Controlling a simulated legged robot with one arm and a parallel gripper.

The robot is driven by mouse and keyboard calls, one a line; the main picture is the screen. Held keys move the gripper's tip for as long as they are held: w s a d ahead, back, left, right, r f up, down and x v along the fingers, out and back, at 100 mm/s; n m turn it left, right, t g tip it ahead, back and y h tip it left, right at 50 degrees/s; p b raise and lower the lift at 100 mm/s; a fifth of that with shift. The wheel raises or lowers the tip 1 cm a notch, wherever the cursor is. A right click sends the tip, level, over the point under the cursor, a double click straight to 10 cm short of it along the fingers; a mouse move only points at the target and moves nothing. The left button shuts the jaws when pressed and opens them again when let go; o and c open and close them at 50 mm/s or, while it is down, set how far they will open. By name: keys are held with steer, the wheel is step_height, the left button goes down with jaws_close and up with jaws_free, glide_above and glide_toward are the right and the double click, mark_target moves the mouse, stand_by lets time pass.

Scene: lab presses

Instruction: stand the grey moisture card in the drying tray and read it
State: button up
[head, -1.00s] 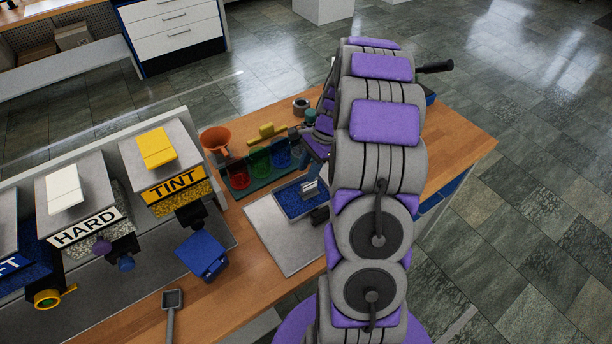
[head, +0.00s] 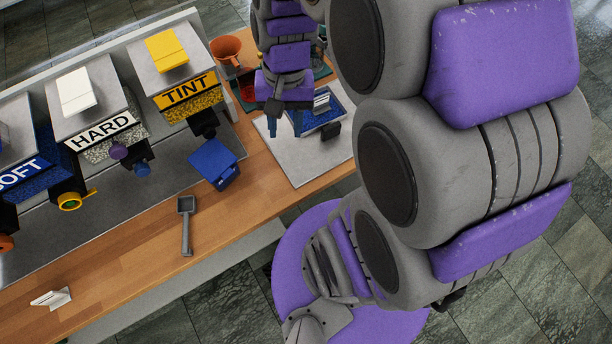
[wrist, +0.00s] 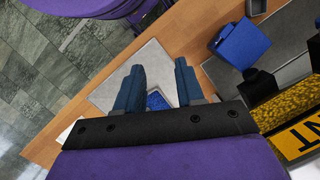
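The blue-floored drying tray (head: 340,117) lies on a pale grey mat, partly behind my arm. A small light-grey upright piece, apparently the moisture card (head: 321,102), stands in the tray; I cannot read anything on it. My gripper (head: 285,122) hangs above the mat, just left of the tray in the head view. In the wrist view my gripper (wrist: 158,88) has its two blue fingers spread with nothing held between them. Part of the tray's blue floor (wrist: 157,101) shows between them; the card cannot be made out there.
The presses marked TINT (head: 187,92), HARD (head: 98,135) and SOFT (head: 22,173) stand along the left. A small white stand (head: 51,298) is at lower left. An orange funnel (head: 226,50) stands behind.

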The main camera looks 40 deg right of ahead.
steer(key=s+a+n+h, duration=0.1)
steer(key=s+n, duration=0.5)
steer(key=s, duration=0.6)
steer(key=shift+s+a+r+h, duration=0.2)
steer(key=shift+a+r+h, duration=0.1)
steer(key=shift+a, duration=0.55)
stand_by(0.4)
steer(key=shift+d, duration=0.35)
steer(key=shift+a, duration=0.2)
stand_by(1.8)
